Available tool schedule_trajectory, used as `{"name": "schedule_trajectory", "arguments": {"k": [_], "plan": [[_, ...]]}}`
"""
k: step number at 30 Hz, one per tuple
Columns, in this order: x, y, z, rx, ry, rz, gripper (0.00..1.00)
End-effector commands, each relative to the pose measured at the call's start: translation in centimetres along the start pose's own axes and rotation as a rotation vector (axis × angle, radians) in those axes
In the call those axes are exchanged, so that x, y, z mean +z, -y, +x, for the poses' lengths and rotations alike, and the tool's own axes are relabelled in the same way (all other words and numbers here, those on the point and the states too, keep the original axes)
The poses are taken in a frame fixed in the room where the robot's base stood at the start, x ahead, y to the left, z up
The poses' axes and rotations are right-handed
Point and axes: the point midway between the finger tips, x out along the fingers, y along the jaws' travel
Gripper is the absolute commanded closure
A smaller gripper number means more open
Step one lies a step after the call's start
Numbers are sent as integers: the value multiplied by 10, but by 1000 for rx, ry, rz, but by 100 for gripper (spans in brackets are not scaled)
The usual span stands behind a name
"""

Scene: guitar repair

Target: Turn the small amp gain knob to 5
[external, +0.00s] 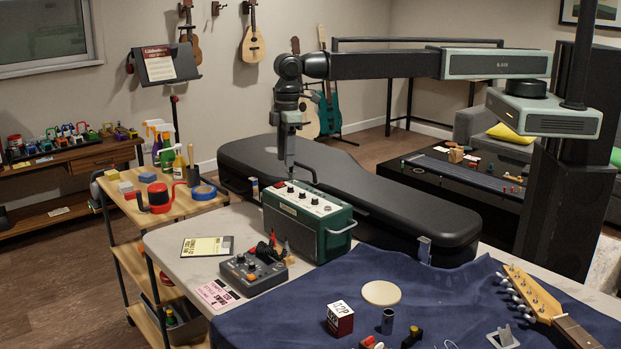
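The small amp (308,220) is a dark green box with a light top panel, standing on the workbench in the external view. Several small knobs (314,200) show in a row on its top panel. The knob labels and the pointer settings are too small to read. My gripper (290,174) points down from the arm at the back left part of the amp's top. Its tips are at or just above the panel. Whether it touches a knob, and whether its fingers are apart, I cannot tell.
A black guitar case (385,200) lies behind the amp. A grey pedal (253,271) with dark knobs stands in front left of it. A blue cloth (450,300) with small items and a guitar headstock (530,290) covers the right side. A wooden cart (170,220) stands left.

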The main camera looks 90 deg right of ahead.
Motion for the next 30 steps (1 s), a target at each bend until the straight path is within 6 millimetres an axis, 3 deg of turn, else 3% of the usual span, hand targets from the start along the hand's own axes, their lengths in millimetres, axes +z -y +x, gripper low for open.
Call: {"name": "schedule_trajectory", "arguments": {"k": [1,4,11,24,30], "plan": [[-1,16,-6,-3,27,-7,61],[2,28,-5,-6,51,-10,61],[4,27,7,-7,49,-9,61],[7,26,74,-6,47,-10,61],[7,26,74,-7,47,-10,61]]}}
